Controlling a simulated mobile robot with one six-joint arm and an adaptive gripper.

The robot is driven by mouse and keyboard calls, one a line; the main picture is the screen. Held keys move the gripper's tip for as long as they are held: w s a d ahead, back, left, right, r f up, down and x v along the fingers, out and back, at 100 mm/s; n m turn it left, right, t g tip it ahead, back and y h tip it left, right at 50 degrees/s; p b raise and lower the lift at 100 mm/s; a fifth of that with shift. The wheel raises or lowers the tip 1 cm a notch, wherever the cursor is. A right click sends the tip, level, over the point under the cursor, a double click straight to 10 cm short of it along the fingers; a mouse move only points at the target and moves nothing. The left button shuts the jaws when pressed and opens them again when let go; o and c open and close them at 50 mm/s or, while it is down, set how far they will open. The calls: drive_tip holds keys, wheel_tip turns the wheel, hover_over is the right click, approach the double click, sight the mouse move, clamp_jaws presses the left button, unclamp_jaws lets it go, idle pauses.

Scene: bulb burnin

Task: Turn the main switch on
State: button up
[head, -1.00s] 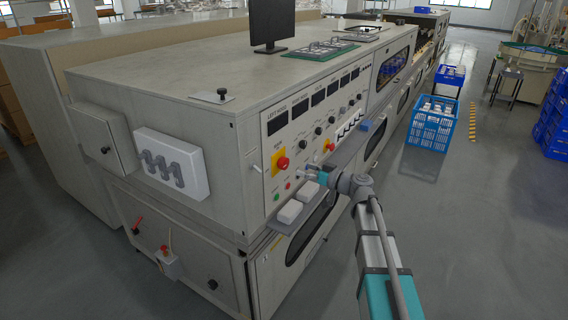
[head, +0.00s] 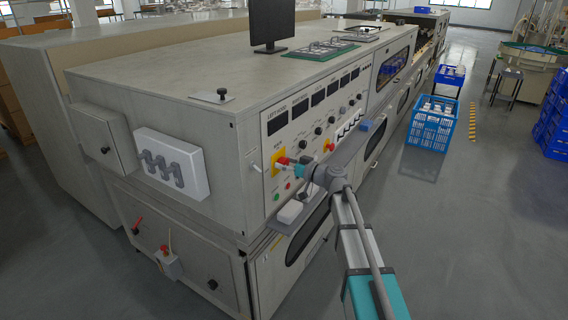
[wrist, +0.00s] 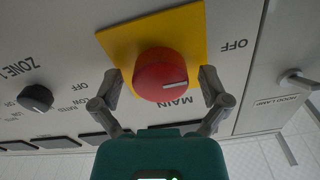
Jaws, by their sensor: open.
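The main switch is a red rotary knob (wrist: 161,76) on a yellow square plate (wrist: 190,28), with "MAIN" and "OFF" lettering by it in the wrist view. A white line on the knob's face points toward the right finger, roughly level in that view. My gripper (wrist: 160,90) is open, with one finger on each side of the knob. I cannot tell whether the fingers touch it. In the head view, my gripper (head: 292,164) is at the front panel and partly covers the knob (head: 282,161); the yellow plate (head: 276,168) shows behind it.
A smaller black knob (wrist: 35,98) marked "ZONE 1" is left of the switch, and a toggle lever (wrist: 298,77) marked "HOOD LAMP" is right. Below the panel, a ledge (head: 285,227) carries a white block (head: 290,211).

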drive_tip(key=c, duration=1.1)
drive_tip(key=shift+m, duration=0.4)
drive_tip(key=m, duration=0.3)
drive_tip(key=shift+w, duration=0.1)
drive_tip(key=m, duration=0.5)
drive_tip(key=shift+w, duration=0.1)
drive_tip(key=m, duration=0.4)
drive_tip(key=shift+f, duration=0.15)
drive_tip(key=m, duration=0.5)
